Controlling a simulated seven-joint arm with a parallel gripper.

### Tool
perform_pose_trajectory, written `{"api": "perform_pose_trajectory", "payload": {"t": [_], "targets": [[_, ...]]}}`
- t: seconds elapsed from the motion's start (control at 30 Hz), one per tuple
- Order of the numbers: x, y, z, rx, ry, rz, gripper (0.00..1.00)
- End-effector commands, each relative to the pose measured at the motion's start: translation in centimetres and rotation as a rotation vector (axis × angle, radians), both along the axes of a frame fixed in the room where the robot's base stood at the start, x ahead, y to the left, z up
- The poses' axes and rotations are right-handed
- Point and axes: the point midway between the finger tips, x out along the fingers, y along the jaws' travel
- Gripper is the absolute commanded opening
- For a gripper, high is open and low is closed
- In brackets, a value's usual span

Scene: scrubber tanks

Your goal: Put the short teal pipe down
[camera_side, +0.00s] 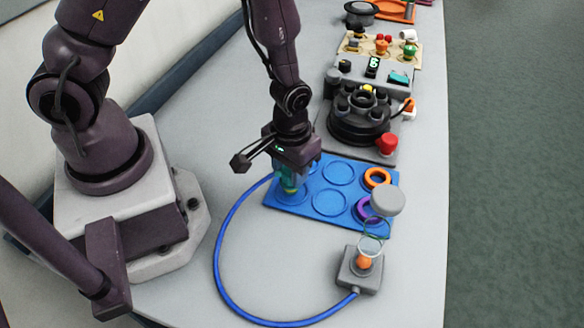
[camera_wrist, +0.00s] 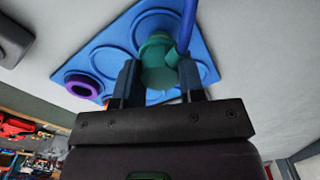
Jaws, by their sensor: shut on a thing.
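The short teal pipe (camera_wrist: 156,62) is between the two fingers of my gripper (camera_wrist: 160,84) in the wrist view, and the fingers are shut on it. In the side view my gripper (camera_side: 290,187) points down at the left part of the blue mat (camera_side: 296,208), with the teal pipe (camera_side: 288,178) partly hidden by the fingers. The pipe is over or on the mat near its left circles. I cannot tell whether its lower end touches the mat.
An orange ring (camera_side: 377,177) and a purple ring (camera_side: 364,211) lie on the mat's right side. A dark round device (camera_side: 358,122) stands behind.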

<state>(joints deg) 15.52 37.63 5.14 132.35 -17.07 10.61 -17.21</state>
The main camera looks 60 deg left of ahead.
Motion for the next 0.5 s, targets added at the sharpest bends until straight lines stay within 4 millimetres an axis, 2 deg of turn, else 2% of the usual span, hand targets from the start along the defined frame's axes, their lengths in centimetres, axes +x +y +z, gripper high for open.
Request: {"api": "perform_pose_trajectory", "payload": {"t": [0.37,0.4,0.5], "targets": [[0.02,-0.03,-0.45,-0.001,0.000,0.000,0.00],[0.04,-0.05,-0.47,-0.001,0.000,0.000,0.41],[0.04,-0.05,-0.44,-0.001,0.000,-0.001,0.62]]}}
